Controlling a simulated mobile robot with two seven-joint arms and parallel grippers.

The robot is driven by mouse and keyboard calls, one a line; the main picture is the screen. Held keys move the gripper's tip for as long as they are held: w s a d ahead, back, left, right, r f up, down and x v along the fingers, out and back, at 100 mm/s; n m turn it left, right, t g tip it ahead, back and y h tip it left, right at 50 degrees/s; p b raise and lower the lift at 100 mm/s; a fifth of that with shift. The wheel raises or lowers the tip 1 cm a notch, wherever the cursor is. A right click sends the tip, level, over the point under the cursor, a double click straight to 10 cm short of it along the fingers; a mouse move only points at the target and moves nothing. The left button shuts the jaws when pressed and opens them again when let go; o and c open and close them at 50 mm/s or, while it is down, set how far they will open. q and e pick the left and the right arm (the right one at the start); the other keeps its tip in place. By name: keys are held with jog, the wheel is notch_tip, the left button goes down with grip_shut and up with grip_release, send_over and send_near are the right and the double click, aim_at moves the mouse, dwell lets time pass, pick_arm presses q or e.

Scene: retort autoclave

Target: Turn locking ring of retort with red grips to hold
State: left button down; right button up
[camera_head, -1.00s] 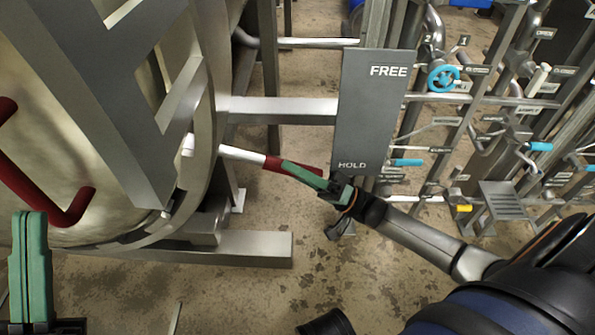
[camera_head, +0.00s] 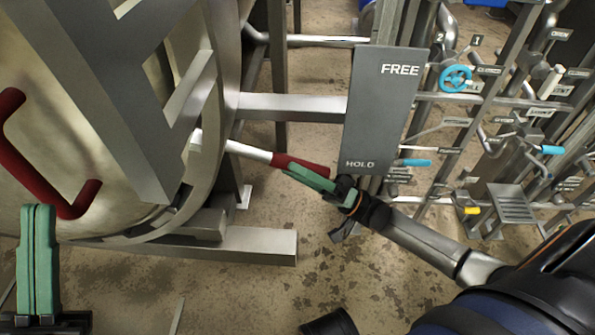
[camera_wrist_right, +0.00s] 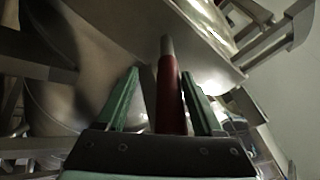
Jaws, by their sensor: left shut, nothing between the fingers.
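The lever of the locking ring, a white rod with a red grip (camera_head: 300,164), sticks out from the retort's ring (camera_head: 212,120) toward the HOLD end of the grey sign (camera_head: 385,115). My right gripper (camera_head: 297,176) is at the red grip. In the right wrist view the red grip (camera_wrist_right: 170,98) lies between its spread fingers, with gaps on both sides. A red U-shaped grip (camera_head: 55,195) is on the retort's door at the left. My left gripper (camera_head: 38,210) is shut and empty at the lower left, in front of the door.
A grey steel frame (camera_head: 210,247) stands below the ring. Pipes with a blue handwheel (camera_head: 455,79), blue lever handles (camera_head: 415,163) and a small step (camera_head: 512,203) are at the right. The floor (camera_head: 250,290) in front is mostly clear.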

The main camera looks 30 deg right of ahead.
jog(key=shift+d, duration=0.15)
jog(key=v, duration=1.2)
jog(key=shift+d+p, duration=0.15)
jog(key=shift+p, duration=0.15)
jog(key=shift+s, duration=0.1)
